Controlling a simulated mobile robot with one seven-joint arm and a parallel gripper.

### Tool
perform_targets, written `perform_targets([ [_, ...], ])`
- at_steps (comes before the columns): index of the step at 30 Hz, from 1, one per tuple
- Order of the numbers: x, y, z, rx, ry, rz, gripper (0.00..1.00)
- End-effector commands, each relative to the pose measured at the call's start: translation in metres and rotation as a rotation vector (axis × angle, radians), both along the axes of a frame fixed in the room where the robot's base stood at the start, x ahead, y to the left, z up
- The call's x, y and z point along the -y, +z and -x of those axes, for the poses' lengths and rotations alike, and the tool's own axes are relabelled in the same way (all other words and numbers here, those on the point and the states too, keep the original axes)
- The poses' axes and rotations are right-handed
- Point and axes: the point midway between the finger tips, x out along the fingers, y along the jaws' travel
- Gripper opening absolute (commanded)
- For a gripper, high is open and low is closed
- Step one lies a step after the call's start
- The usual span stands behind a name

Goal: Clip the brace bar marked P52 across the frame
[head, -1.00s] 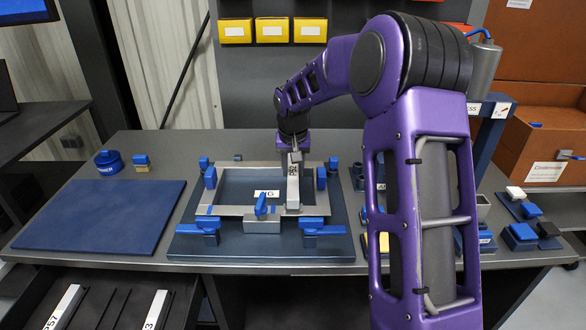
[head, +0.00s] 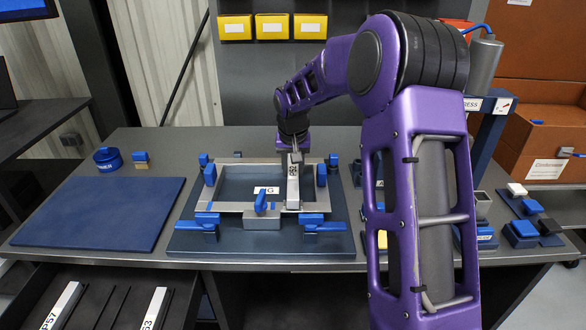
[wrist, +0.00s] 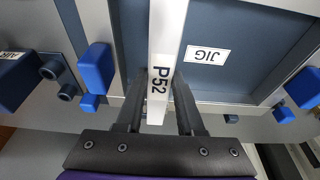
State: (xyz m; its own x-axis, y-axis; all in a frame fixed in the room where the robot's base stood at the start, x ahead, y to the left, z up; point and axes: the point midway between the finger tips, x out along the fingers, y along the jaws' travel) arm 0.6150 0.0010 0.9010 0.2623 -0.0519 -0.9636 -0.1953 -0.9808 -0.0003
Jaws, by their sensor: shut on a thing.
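The brace bar marked P52 (wrist: 163,60) is a pale bar with black lettering. My gripper (wrist: 157,105) is shut on it, one finger on each side, in the wrist view. In the head view the bar (head: 293,190) runs front to back across the right part of the grey frame (head: 230,209), just over or on it; I cannot tell whether it touches. My gripper (head: 291,158) is at its far end. The frame lies on the dark blue jig board (head: 270,246), with blue clamps (head: 322,225) around it. A JIG label (wrist: 206,56) shows inside the frame.
A blue mat (head: 100,210) lies on the bench at left. An open drawer below holds bars marked P57 (head: 62,305) and another ending in 3 (head: 154,308). Blue fixtures (head: 522,233) stand at right, partly behind my arm. A blue round container (head: 108,158) stands behind the mat.

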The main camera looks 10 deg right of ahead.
Motion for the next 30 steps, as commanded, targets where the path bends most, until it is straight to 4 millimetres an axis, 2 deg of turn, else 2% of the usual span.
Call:
perform_targets([
  [24, 0.0001, -0.0041, -0.0003, 0.001, 0.0, 0.0, 0.0],
  [25, 0.0001, -0.004, -0.0004, 0.001, 0.0, 0.0, 0.4],
  [30, 0.0001, -0.0041, -0.0003, 0.001, 0.0, 0.0, 0.71],
])
